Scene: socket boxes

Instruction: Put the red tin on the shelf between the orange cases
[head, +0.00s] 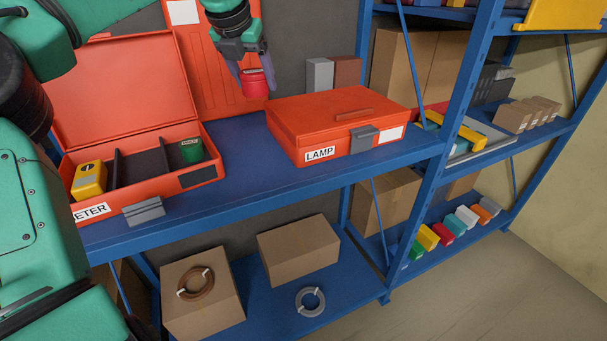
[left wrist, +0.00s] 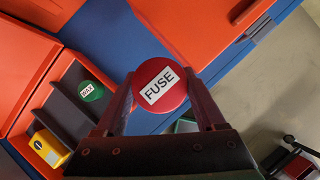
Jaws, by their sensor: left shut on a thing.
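The red tin (head: 255,84) is held in my left gripper (head: 254,76), above the back of the blue shelf (head: 243,160), between the two orange cases. In the left wrist view the tin's lid (left wrist: 160,86) reads FUSE, and the fingers of my left gripper (left wrist: 160,98) are shut on its sides. The left orange case (head: 130,85) is open; it holds a yellow item (head: 89,180) and a green tin (head: 191,150) in separate compartments. The right orange case (head: 335,120), labelled LAMP, is closed. My right gripper is not in view.
A bare strip of shelf lies between the cases. A grey box (head: 319,74) stands behind the closed case. A blue upright (head: 470,80) rises at its right. Cardboard boxes (head: 298,249) stand on the lower shelf.

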